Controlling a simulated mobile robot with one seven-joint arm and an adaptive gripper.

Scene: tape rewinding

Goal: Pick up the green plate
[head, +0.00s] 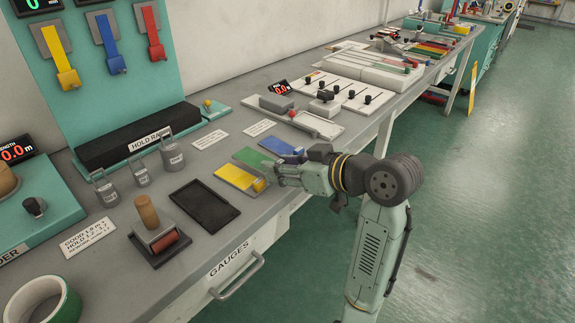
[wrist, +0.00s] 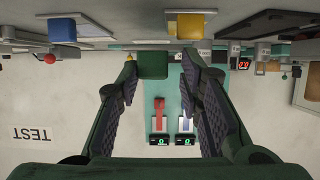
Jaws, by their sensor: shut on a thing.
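The green plate (head: 252,157) is between the yellow plate (head: 228,176) and the blue plate (head: 277,145) on the grey bench. My gripper (head: 279,174) reaches in from the right at the plate's near end. In the wrist view its green end block (wrist: 153,65) sits between my fingertips (wrist: 155,75), and the fingers are shut on it. The yellow block (wrist: 190,27) and the blue block (wrist: 62,26) show beyond, to either side. Whether the green plate touches the bench is hard to tell.
A black tray (head: 205,203) lies left of the plates, with a wooden-handled roller (head: 157,236) and several grey weights (head: 171,155) farther left. White panels with black knobs (head: 345,92) stand farther along the bench. The green floor (head: 470,220) on the right is clear.

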